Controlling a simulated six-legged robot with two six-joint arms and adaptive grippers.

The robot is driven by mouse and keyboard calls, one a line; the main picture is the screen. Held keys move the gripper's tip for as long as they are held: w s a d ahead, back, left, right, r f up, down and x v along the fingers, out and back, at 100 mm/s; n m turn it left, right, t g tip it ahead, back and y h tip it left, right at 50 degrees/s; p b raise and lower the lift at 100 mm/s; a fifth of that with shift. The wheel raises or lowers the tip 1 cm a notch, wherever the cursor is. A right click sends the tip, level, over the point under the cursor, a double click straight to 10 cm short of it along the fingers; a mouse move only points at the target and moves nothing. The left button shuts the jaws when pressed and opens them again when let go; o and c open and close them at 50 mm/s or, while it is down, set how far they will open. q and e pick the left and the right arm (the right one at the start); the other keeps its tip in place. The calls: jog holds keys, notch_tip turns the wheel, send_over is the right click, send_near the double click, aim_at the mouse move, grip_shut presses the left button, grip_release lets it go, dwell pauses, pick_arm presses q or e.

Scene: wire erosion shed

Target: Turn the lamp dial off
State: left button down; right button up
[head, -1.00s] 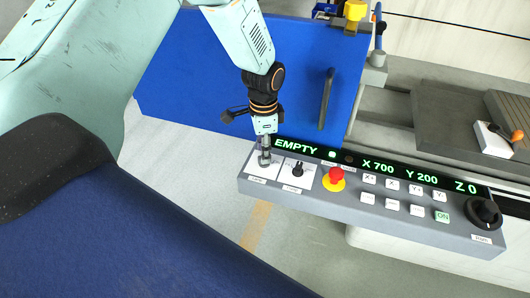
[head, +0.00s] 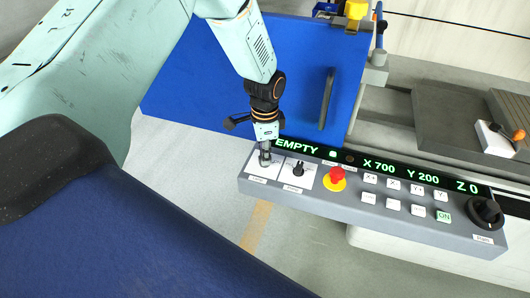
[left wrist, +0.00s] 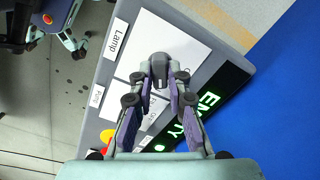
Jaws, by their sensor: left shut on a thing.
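The lamp dial sits on a white plate (left wrist: 160,32) labelled "Lamp" at the left end of the grey control panel (head: 375,208). In the left wrist view the dial (left wrist: 160,62) is a dark knob between my fingertips. My left gripper (head: 265,158) comes down on it from above and is shut on it; it also shows in the left wrist view (left wrist: 160,80). The fingers hide most of the dial in the head view, and I cannot read its pointer setting. My right gripper is not in view.
A second black dial (head: 298,169), a red emergency button (head: 337,174), several white keys, a green ON key (head: 443,216) and a large black knob (head: 487,211) line the panel. The display (head: 380,167) reads EMPTY, X 700, Y 200, Z 0. A blue door (head: 210,85) stands behind.

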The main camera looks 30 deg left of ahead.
pick_arm(q)
jog(key=shift+w+r, duration=0.1)
dwell(0.3)
jog(key=n+p, duration=0.2)
jog(key=shift+r+n, duration=0.15)
jog(key=shift+n, duration=0.25)
jog(key=n+p, duration=0.1)
jog(key=n, duration=0.1)
jog(key=shift+n+p, duration=0.4)
jog(key=n+p, duration=0.1)
jog(key=n, duration=0.2)
jog(key=shift+w+p, duration=0.1)
jog(key=shift+p, duration=0.25)
jog(key=shift+n+p, duration=0.6)
jog(key=shift+n, duration=1)
jog(key=c, duration=1.6)
grip_release()
jog(key=shift+c, duration=0.2)
jog(key=o, duration=0.3)
jog(key=shift+o, duration=0.2)
jog(key=shift+f, duration=0.2)
